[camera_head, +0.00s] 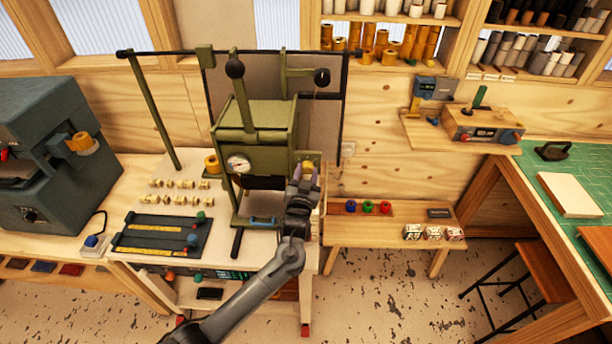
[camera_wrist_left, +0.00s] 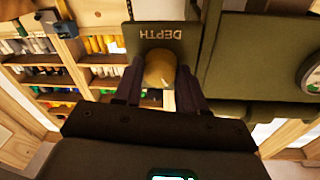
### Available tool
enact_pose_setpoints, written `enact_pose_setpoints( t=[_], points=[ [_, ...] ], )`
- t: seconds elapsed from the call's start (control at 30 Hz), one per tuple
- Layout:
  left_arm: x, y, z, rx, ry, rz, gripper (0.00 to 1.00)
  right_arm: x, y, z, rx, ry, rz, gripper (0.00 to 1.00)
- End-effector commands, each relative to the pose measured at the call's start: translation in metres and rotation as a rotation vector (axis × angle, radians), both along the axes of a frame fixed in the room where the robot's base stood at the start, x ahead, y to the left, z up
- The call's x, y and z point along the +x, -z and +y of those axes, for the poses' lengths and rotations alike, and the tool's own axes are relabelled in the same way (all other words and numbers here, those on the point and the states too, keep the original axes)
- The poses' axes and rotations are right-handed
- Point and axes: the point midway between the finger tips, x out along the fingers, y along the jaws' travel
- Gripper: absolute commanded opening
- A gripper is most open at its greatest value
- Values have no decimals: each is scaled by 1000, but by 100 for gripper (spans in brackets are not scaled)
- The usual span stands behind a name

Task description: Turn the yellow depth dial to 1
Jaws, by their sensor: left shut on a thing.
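The yellow depth dial (camera_head: 308,166) sits on the right side of the green press (camera_head: 255,130). The dial's number marks cannot be made out. My right gripper is in neither view.
Small brass type pieces (camera_head: 180,184) and a dark tray (camera_head: 160,235) lie on the bench to the left. A low wooden shelf (camera_head: 390,232) with coloured spools stands to the right.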

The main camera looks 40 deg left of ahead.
Motion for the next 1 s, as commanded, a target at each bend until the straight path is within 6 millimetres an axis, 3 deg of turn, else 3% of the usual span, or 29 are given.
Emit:
enact_pose_setpoints(
  t=[0.4, 1.0],
  points=[
    [0, 2, -1, -205, 1, -149, 10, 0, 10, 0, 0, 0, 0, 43],
    [0, 1, 0, -252, 0, -184, 10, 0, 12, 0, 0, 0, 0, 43]
  ],
)
